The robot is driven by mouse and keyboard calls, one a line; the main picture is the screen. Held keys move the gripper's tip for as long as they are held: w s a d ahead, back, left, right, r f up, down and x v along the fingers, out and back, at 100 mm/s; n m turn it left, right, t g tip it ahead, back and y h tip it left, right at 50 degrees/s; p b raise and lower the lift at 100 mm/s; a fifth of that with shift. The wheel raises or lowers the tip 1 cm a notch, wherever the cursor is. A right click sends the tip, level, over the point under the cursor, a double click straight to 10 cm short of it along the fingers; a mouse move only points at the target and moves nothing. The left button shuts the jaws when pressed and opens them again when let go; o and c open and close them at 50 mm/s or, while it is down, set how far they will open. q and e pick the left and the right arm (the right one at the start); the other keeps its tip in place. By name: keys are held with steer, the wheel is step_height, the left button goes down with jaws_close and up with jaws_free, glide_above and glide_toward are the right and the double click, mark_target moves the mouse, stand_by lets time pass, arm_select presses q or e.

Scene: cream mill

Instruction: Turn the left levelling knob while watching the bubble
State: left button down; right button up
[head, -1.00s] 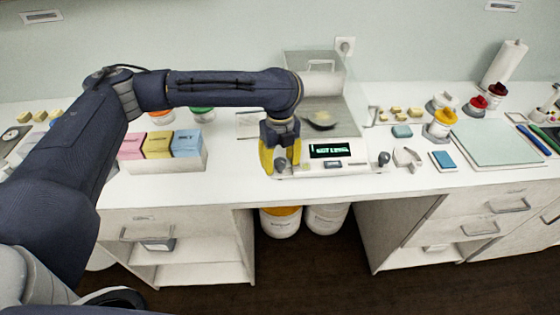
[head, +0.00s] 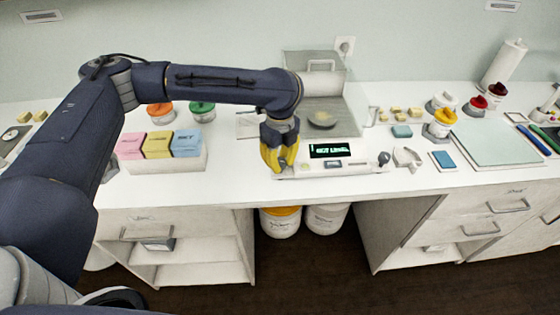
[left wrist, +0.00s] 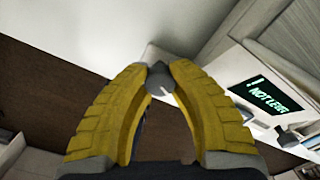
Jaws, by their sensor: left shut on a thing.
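The white balance (head: 352,166) stands on the worktop, its lit display (head: 330,150) facing me. In the left wrist view the display (left wrist: 258,97) reads "NOT LEVEL". My left gripper (head: 278,172) is at the balance's front left corner, yellow fingers pointing down. In the left wrist view its fingertips (left wrist: 160,72) are closed on the grey left levelling knob (left wrist: 160,78); the fingers hide the knob in the head view. The grey right levelling knob (head: 384,159) is free at the other corner. I cannot make out the bubble. My right gripper is not in view.
A box of pink, yellow and blue packs (head: 160,150) stands left of the balance. A white scoop-like piece (head: 408,157) and a blue block (head: 443,161) lie to its right. A glass shield (head: 325,95) rises behind. The worktop's front edge is close below the gripper.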

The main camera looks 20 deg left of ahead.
mark_target(280, 161)
arm_select(q)
steer(key=c, duration=1)
jaws_free()
steer(key=shift+c, duration=0.2)
step_height(280, 161, up, 12)
